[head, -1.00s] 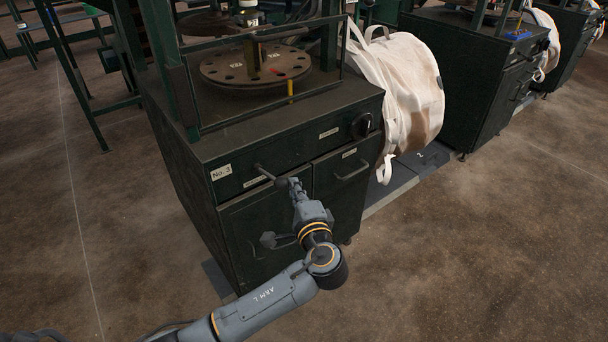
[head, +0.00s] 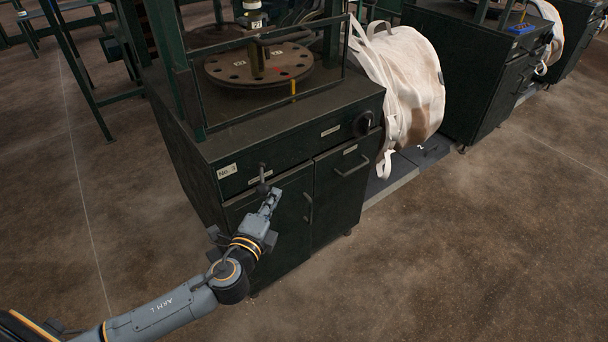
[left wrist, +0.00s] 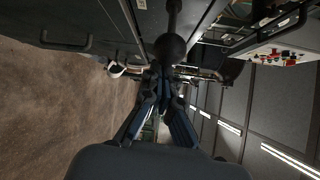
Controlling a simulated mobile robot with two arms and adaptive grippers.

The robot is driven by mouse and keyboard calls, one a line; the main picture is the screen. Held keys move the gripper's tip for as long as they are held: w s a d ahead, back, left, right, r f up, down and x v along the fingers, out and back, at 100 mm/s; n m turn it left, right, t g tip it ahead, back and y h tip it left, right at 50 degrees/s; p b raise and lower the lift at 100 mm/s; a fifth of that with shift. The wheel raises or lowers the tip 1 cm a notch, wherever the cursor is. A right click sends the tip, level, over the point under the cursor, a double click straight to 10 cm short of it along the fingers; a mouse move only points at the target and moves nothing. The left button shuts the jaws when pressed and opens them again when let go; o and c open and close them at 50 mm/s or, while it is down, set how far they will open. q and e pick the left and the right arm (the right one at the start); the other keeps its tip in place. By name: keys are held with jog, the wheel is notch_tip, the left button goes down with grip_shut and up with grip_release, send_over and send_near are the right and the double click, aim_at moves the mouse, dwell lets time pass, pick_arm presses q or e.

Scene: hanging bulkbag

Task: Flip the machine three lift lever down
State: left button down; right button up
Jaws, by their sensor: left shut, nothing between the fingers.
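The machine marked No. 3 (head: 300,135) is a dark green cabinet. Its lift lever (head: 262,176) is a short dark rod with a ball knob (head: 262,190) at its end. The lever sits on the front panel right of the No. 3 label and points down in the head view. My left gripper (head: 273,194) is shut and empty, with its fingertips close beside the knob. In the left wrist view the knob (left wrist: 170,46) is right at the fingertips (left wrist: 163,72), with its rod beyond. I cannot tell whether they touch. My right gripper is not in view.
A rotary dial (head: 362,123) is at the panel's right end. Door handles (head: 352,166) stick out below the panel. A round plate with holes (head: 258,64) is on top. A white bulk bag (head: 412,85) hangs to the right. The floor in front is clear.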

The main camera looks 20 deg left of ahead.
pick_arm(q)
jog(key=shift+s+a, duration=0.25)
jog(key=shift+a, duration=0.15)
dwell(0.4)
pick_arm(e)
jog(key=shift+d, duration=0.1)
